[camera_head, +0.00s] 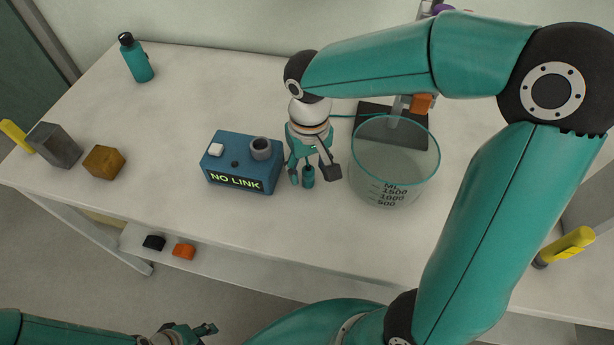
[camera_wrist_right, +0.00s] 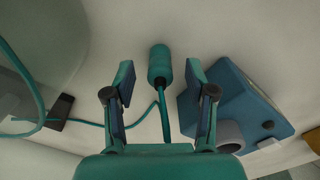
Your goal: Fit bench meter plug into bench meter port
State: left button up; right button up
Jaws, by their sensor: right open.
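The bench meter (camera_head: 222,175) is a blue box on the table, its display reading "NO LINK". Its port (camera_head: 261,148) is a grey ring on top with a dark, empty-looking opening; in the right wrist view the port (camera_wrist_right: 229,134) lies beside the right finger. The bench meter plug (camera_head: 308,178) is a teal cylinder just right of the meter, with a teal cable. My right gripper (camera_head: 313,175) is open over it; in the right wrist view the plug (camera_wrist_right: 159,64) sits between the spread fingers, apart from both. My left gripper (camera_head: 195,331) is low at the bottom edge; its jaws are unclear.
A glass beaker (camera_head: 391,165) stands close right of my right gripper, by a black stand base (camera_head: 370,117). A teal bottle (camera_head: 136,58), a grey block (camera_head: 55,146) and a brown block (camera_head: 104,162) are at left. The table front by the meter is clear.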

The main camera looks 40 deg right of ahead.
jog(key=shift+f, duration=0.45)
jog(key=shift+c, duration=0.4)
grip_shut()
jog(key=shift+r, duration=0.1)
